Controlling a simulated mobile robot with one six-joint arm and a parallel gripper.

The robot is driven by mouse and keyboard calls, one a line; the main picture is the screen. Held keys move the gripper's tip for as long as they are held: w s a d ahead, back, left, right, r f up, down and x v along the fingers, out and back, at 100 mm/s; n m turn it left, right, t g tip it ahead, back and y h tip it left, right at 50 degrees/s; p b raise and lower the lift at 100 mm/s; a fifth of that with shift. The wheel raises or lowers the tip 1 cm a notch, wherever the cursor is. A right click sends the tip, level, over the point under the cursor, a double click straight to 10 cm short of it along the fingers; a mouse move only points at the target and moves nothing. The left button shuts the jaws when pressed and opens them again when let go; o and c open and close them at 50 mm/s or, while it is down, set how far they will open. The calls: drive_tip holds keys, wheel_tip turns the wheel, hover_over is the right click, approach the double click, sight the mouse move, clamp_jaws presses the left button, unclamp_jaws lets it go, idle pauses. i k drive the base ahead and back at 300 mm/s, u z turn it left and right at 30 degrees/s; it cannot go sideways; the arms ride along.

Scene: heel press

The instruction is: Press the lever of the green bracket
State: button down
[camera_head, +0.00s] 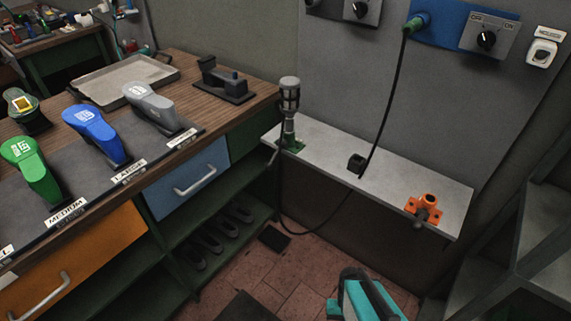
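The green bracket (293,144) sits at the left end of the narrow grey shelf, by the wooden bench's corner. A grey cylindrical device with a caged head (289,95) stands upright in or on it. The bracket is small here and partly covered by this device. I cannot make out its lever clearly. A teal and dark part of my arm (371,300) enters at the bottom edge, right of centre, well below the shelf and apart from the bracket. No gripper fingertips can be made out.
An orange bracket (427,203) is at the shelf's right end. A small black block (356,162) and a hanging black cable (378,120) lie between the brackets. The wooden bench (180,70) with drawers borders the left. Tiled floor (255,290) shows below the shelf.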

sight(269, 165)
drive_tip(key=z, duration=0.15)
drive_tip(key=k, duration=1.25)
drive_tip(key=u, duration=1.5)
drive_tip(key=i, duration=1)
drive_tip(key=u, duration=0.05)
